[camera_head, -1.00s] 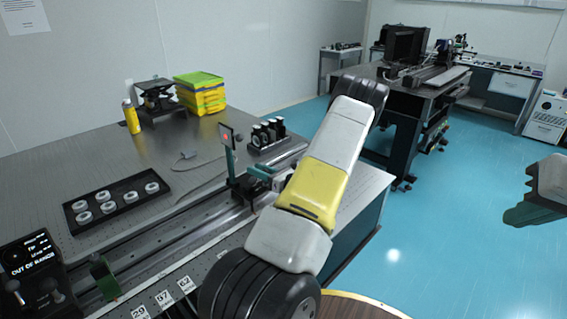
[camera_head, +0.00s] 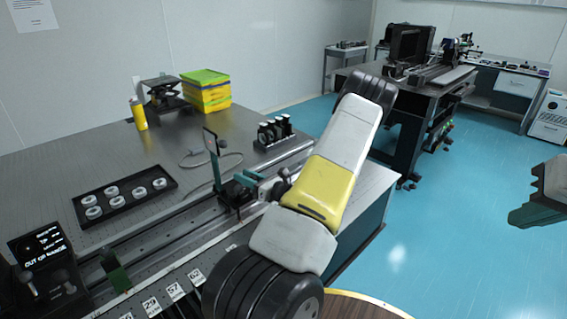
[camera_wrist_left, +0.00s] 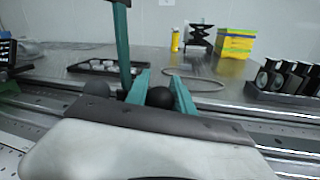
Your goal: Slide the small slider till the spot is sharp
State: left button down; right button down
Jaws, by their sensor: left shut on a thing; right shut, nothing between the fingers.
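The small slider (camera_head: 236,190) sits on the long rail and carries an upright post with a thin plate (camera_head: 211,142). No red spot shows on the plate now. My left gripper (camera_head: 262,183) is at the slider's right side. In the left wrist view its two teal fingers (camera_wrist_left: 160,88) are shut on a round black knob (camera_wrist_left: 160,97); the teal post (camera_wrist_left: 122,45) stands just left of them. My right gripper (camera_head: 522,214) is at the right edge above the floor, shut and empty. A display (camera_head: 42,246) at the left reads "OUT OF RANGE".
A green piece (camera_head: 117,276) stands on the rail (camera_head: 150,232) further left. A black tray (camera_head: 125,196) of white rings, a black holder (camera_head: 274,132) of lenses, a yellow bottle (camera_head: 139,115) and yellow-green boxes (camera_head: 206,92) stand behind. A cable lies behind the slider.

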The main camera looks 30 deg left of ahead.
pick_arm(q)
jog(key=shift+s+a, duration=0.15)
jog(key=shift+s, duration=0.55)
jog(key=c, duration=1.1)
grip_release()
jog(key=d, duration=0.7)
jog(key=shift+s+d, duration=0.3)
jog(key=shift+d, duration=0.1)
jog(key=shift+d, duration=0.1)
